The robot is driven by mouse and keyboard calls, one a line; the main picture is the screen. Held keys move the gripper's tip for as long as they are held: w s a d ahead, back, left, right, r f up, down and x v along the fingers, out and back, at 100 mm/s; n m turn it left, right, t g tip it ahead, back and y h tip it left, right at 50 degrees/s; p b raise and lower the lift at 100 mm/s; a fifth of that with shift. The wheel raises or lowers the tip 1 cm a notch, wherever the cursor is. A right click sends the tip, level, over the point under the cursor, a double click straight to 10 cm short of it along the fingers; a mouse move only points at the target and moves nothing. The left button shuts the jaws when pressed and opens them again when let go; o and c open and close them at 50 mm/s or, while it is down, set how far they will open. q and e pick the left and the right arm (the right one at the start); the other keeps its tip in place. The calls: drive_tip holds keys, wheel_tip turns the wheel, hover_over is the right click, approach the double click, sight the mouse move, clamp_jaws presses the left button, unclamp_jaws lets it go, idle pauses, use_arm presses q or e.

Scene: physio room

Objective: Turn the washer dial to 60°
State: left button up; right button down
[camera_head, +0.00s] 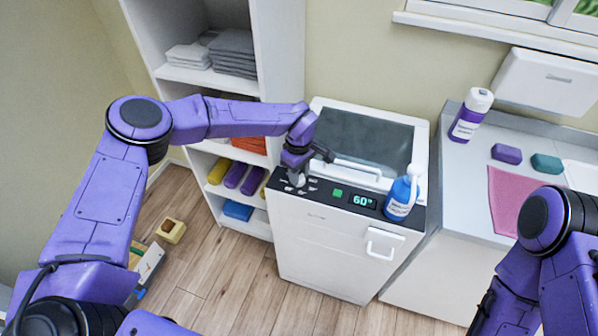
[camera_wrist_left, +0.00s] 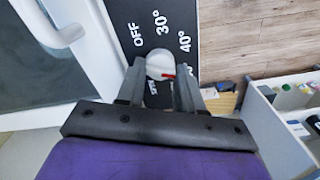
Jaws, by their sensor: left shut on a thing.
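The washer (camera_head: 335,245) is a white front-panel machine with a dark control strip on top. The white dial (camera_head: 297,180) is at the left end of the strip, partly hidden by my left gripper (camera_head: 296,174). In the left wrist view the dial (camera_wrist_left: 159,63) sits between the two fingers of my left gripper (camera_wrist_left: 160,80), which is shut on it. My right gripper is out of view.
A glass-topped lid with a white handle (camera_head: 358,168) lies behind the strip. A shelf (camera_head: 205,80) with towels stands left; a counter (camera_head: 455,195) with a purple-labelled bottle (camera_head: 470,115) stands right.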

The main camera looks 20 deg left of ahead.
use_arm(q)
drive_tip(key=shift+f+m, duration=0.1)
drive_tip(key=shift+m, duration=0.2)
drive_tip(key=o, duration=1)
drive_tip(key=shift+o, duration=0.2)
drive_tip(key=shift+r, duration=0.4)
wheel_tip(320, 180, up, 10)
drive_tip(key=b, duration=0.2)
drive_tip(key=shift+b, duration=0.35)
